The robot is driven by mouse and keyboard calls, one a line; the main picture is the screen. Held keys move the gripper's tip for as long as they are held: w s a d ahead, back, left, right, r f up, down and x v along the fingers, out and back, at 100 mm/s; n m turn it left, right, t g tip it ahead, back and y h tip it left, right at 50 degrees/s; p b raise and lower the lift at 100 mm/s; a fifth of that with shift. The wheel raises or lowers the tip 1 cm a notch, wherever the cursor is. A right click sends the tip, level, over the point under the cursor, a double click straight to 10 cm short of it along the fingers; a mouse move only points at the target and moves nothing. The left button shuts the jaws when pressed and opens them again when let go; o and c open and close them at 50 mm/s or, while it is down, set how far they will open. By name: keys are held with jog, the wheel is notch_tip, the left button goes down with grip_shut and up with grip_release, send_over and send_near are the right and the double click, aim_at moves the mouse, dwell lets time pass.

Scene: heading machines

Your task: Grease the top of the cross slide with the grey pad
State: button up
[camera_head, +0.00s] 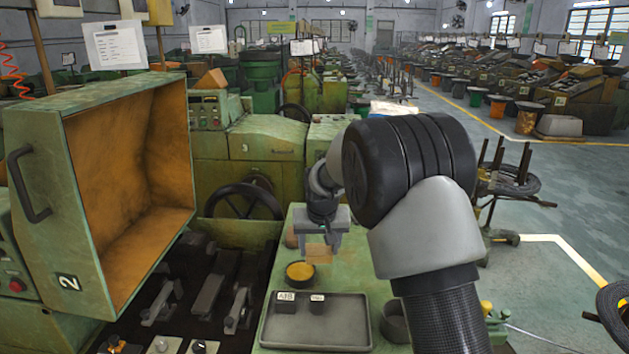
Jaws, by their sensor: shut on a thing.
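My gripper (320,248) is above the green bench top, pointing down, its fingers closed on a small tan-brown block (318,255). I cannot tell whether this block is the grey pad; no grey face of it shows. A round tin with yellow-orange contents (300,272) stands just below and left of the gripper. Two small dark grey blocks with white labels, one at the left (285,303) and one at the right (318,303), lie in a grey tray. Dark slides and clamps (210,292), likely including the cross slide, lie left of the bench in the machine.
The grey tray (340,335) is at the bench front, with a dark round bowl (395,322) to its right. A large open green guard (110,190) rises at the left. A black handwheel (243,203) is behind the slides. A stool-like stand (510,180) is at the right.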

jog(key=s+d, duration=0.7)
jog(key=s, duration=0.3)
jog(key=s+d+m, duration=0.1)
jog(key=s+d, duration=0.6)
jog(key=s, duration=0.3)
jog(key=shift+s+d+f, duration=0.25)
jog(key=shift+s, duration=0.15)
